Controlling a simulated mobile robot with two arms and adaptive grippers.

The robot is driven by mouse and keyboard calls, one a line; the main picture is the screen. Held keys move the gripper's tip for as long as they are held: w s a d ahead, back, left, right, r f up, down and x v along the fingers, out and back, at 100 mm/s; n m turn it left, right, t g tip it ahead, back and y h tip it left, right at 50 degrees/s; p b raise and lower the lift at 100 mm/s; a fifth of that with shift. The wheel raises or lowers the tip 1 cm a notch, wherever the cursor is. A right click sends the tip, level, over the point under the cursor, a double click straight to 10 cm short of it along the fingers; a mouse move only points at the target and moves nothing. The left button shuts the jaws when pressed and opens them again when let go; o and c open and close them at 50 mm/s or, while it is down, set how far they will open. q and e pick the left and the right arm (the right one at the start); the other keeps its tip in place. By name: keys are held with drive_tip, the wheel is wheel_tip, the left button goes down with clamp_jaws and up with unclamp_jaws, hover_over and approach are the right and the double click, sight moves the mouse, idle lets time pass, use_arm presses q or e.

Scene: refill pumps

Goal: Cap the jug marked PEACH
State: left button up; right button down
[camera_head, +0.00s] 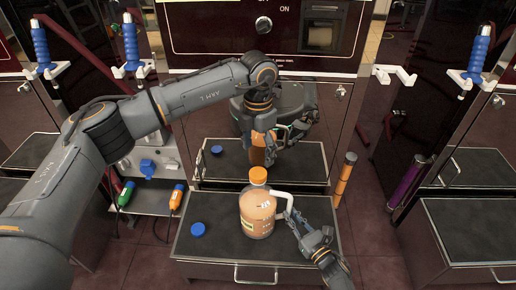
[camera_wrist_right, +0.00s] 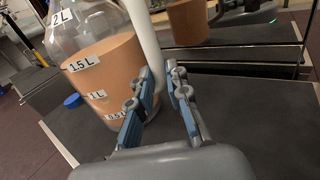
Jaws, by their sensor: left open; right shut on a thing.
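A clear jug (camera_head: 257,215) with peach-orange liquid and a white handle (camera_head: 285,196) stands upright on the dark counter. An orange cap (camera_head: 258,175) is on top of its neck; whether it is screwed tight, I cannot tell. Its name label is too small to read. My right gripper (camera_head: 296,220) is shut on the jug's handle, which also shows in the right wrist view (camera_wrist_right: 145,35) between the fingers. My left gripper (camera_head: 262,135) is open and points down, above and apart from the orange cap. The jug's side in the right wrist view (camera_wrist_right: 100,75) carries volume marks.
A loose blue cap (camera_head: 198,229) lies on the counter (camera_head: 215,255) left of the jug. The glossy panel behind reflects the jug and gripper. Blue, green and orange-handled tools (camera_head: 147,168) sit left. An orange tube (camera_head: 345,178) stands right.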

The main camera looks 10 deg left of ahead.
sight(258, 173)
drive_tip(key=shift+s+f, duration=0.1)
drive_tip(key=shift+f, duration=0.1)
use_arm(q)
drive_tip(key=shift+f, duration=4)
drive_tip(key=shift+c, duration=0.4)
drive_tip(key=c, duration=1.1)
drive_tip(key=shift+c, duration=0.2)
drive_tip(key=o, duration=1.4)
drive_tip(key=shift+c, duration=0.2)
drive_tip(key=shift+r, duration=0.1)
